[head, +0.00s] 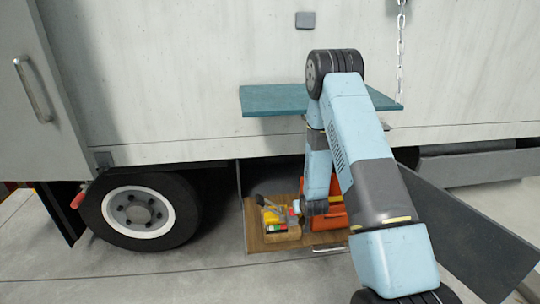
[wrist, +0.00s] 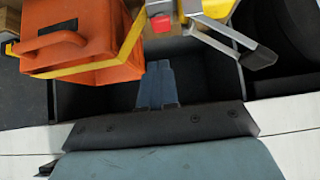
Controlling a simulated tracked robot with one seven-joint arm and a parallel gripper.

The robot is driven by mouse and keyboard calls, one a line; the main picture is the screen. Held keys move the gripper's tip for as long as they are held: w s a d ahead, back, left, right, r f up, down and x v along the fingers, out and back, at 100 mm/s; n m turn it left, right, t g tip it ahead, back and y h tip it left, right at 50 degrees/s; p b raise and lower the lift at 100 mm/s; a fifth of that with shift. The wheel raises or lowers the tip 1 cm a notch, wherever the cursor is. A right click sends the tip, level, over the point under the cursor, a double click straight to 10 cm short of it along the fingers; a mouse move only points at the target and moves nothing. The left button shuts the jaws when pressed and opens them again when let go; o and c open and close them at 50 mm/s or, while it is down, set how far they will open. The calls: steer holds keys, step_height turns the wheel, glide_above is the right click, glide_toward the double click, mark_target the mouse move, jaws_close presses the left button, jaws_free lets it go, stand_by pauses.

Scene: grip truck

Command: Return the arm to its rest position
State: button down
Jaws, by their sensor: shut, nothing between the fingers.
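My arm rises from the lower right in the head view, bends at an elbow in front of the teal shelf, and reaches down to the open truck compartment. My gripper (wrist: 158,68) shows in the wrist view with its two blue-grey fingers together and nothing between them. It is beside an orange box (wrist: 85,60) with a handle and yellow edging. Yellow, red and grey tools (wrist: 225,30) are at the top of that view. In the head view my wrist partly hides the orange box (head: 337,216), and the fingertips are hard to make out.
A wooden tray (head: 262,240) holds the tools and the box low in the truck side. The teal shelf (head: 275,98) juts out above. A wheel (head: 138,212) is at left, a dark panel (head: 465,235) at right, and a chain (head: 400,50) hangs above.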

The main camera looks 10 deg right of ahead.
steer(key=s+r+g, duration=0.1)
steer(key=s+r, duration=0.3)
steer(key=r, duration=1.2)
steer(key=s+r, duration=0.4)
steer(key=r, duration=1.2)
steer(key=s+r, duration=0.5)
steer(key=s, duration=0.5)
steer(key=s+r+g, duration=0.1)
steer(key=s+r, duration=0.5)
steer(key=s, duration=0.4)
steer(key=s+a+r+g, duration=0.1)
steer(key=s+r, duration=0.5)
steer(key=s, duration=0.5)
